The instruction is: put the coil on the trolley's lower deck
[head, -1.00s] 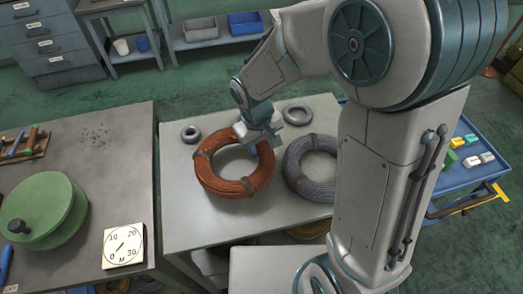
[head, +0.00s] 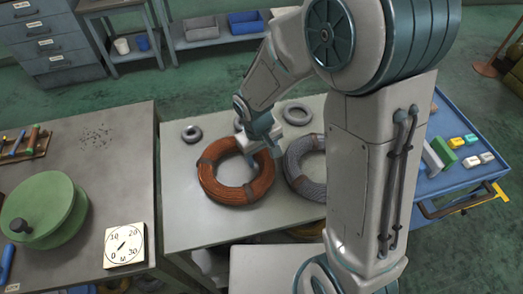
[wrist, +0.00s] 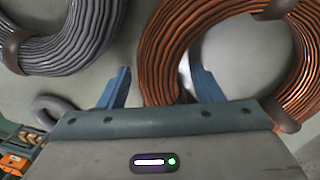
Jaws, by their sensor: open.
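An orange coil (head: 213,181) with brown ties lies flat on the grey table (head: 193,226). A grey coil (head: 299,182) lies at its right, partly hidden by my arm. My gripper (head: 264,153) is open over the orange coil's upper right side. In the wrist view my gripper (wrist: 163,84) has its two blue fingers on either side of the orange coil's ring (wrist: 158,60), one over its hole and one outside. The fingers' height against the ring is unclear. The trolley (head: 441,186) is blue with a yellow handle; its lower deck is mostly hidden.
Small blocks (head: 471,161) sit on the trolley's top. Green floor lies open behind.

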